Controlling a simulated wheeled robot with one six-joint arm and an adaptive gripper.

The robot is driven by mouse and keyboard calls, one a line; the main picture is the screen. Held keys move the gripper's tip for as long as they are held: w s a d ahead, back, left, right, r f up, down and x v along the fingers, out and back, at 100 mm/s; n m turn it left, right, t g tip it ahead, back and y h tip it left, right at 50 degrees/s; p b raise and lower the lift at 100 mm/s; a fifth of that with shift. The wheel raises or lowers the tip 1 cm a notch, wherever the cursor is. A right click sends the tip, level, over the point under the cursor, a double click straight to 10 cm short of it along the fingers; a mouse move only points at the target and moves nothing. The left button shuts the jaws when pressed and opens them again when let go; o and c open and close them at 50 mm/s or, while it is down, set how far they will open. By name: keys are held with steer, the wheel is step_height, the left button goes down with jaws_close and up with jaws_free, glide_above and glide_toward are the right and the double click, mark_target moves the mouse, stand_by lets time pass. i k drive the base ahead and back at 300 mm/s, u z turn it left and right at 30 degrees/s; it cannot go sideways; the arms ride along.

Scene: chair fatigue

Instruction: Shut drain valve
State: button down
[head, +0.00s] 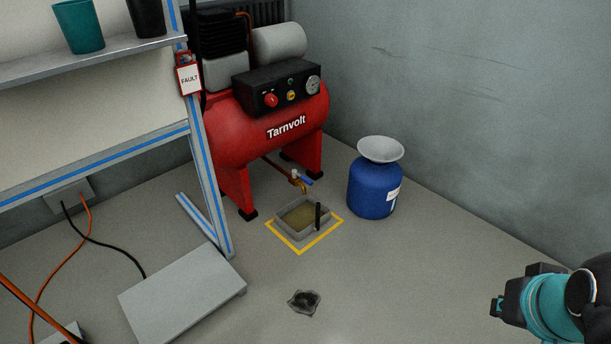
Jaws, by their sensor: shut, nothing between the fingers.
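The drain valve (296,180) is a small brass fitting on a pipe low at the front of the red compressor (240,130). Its blue lever (306,181) points to the lower right, roughly in line with the pipe. The brass outlet points down above a grey tray (289,232) holding murky yellowish-brown liquid. I cannot tell whether anything flows from it. Part of my teal and black arm shows at the lower right edge, well apart from the valve. No gripper fingers can be made out.
A blue canister (370,190) with a pale dish on top stands right of the tray. A black upright piece (318,216) is at the tray's right side. A bench leg (212,190) and grey floor box (183,290) are left.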

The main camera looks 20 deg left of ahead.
mark_target(303, 178)
steer(key=i, duration=0.7)
steer(key=u, duration=0.85)
steer(key=i, duration=0.6)
steer(key=u, duration=0.7)
